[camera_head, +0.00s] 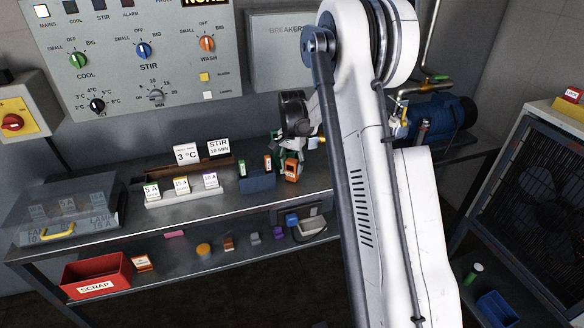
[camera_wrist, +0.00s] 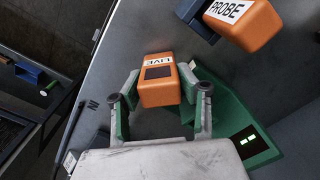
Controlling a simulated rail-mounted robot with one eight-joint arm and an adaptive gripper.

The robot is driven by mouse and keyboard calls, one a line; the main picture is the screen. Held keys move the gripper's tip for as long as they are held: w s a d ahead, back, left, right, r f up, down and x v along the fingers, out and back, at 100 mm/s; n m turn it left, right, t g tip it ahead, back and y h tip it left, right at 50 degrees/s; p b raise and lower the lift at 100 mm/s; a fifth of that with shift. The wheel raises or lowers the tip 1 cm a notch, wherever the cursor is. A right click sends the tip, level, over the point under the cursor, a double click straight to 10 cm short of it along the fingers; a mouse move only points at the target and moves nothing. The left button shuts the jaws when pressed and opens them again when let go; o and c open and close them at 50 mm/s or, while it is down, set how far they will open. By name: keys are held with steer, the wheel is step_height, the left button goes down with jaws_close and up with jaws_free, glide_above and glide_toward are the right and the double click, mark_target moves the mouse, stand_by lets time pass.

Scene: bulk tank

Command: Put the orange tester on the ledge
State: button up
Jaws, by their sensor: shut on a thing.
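The orange tester (camera_wrist: 160,88) has a dark window and a white label reading LIVE. In the wrist view my gripper (camera_wrist: 160,95) is shut on it, one finger at each side. In the head view the tester (camera_head: 291,169) shows below my gripper (camera_head: 288,145), over the right part of the steel bench. I cannot tell whether it touches the bench. No ledge is labelled. A brown strip (camera_head: 180,172) at the back of the bench bears two signs, but I cannot tell whether it is the ledge.
An orange block marked PROBE (camera_wrist: 238,20) is close to the tester in the wrist view. A blue holder (camera_head: 257,183) stands left of the tester. A white fuse rack (camera_head: 184,197) is farther left. A lower shelf carries a red scrap bin (camera_head: 97,278) and several small items.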

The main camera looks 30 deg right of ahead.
steer(key=shift+f, duration=0.1)
steer(key=shift+f, duration=0.1)
steer(key=o, duration=1.2)
